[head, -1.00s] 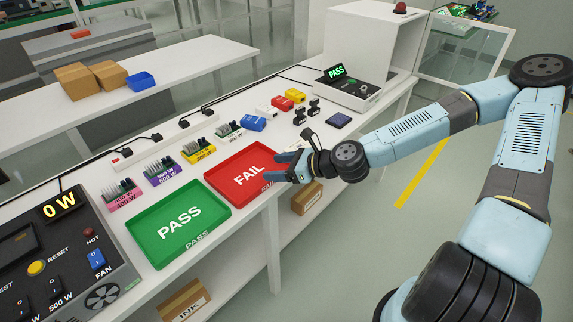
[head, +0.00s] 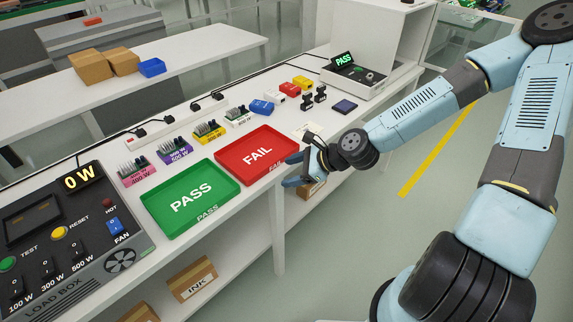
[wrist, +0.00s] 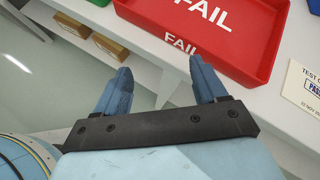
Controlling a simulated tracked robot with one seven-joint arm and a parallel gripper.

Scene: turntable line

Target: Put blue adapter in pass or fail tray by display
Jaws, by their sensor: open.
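The blue adapter (head: 262,107) lies on the white bench in the head view, beside red, yellow and white blocks. The display (head: 343,58) on the machine at the bench's far end reads PASS in green. The green PASS tray (head: 215,186) and the red FAIL tray (head: 283,142) stand side by side near the front edge, both empty. My gripper (head: 291,170) is open and empty at the right front corner of the FAIL tray. In the wrist view its blue fingers (wrist: 160,68) are apart, with the FAIL tray (wrist: 235,55) beyond them. The adapter is outside the wrist view.
A load box (head: 60,240) showing 0 W stands at the left. Coloured wattage blocks (head: 175,151) line the back of the trays. A printed card (wrist: 302,85) lies right of the FAIL tray. Black stamp-like items (head: 314,98) and a dark square pad (head: 345,106) stand farther right.

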